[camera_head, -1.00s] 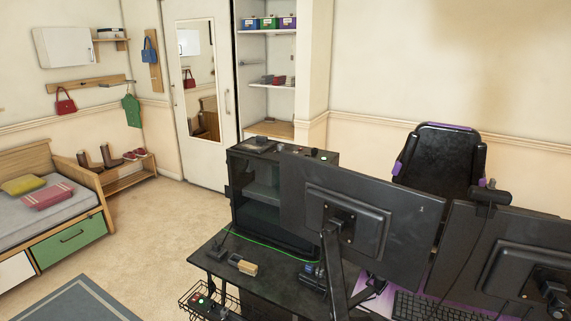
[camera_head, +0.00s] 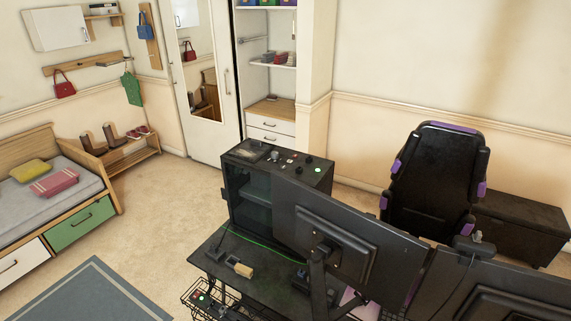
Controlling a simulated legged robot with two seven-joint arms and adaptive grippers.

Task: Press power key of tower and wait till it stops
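The black computer tower (camera_head: 252,192) stands upright on the left part of the dark desk, with a glass side panel facing me. I cannot tell for sure which one is the power key. A monitor (camera_head: 345,235) seen from behind hides the tower's lower right part. Neither of my grippers shows in this view.
A second monitor (camera_head: 495,285) stands at lower right. A black and purple chair (camera_head: 436,180) is behind the desk (camera_head: 225,245). A wire basket (camera_head: 215,303) hangs at the desk's near edge. The carpet (camera_head: 165,215) left of the desk is clear.

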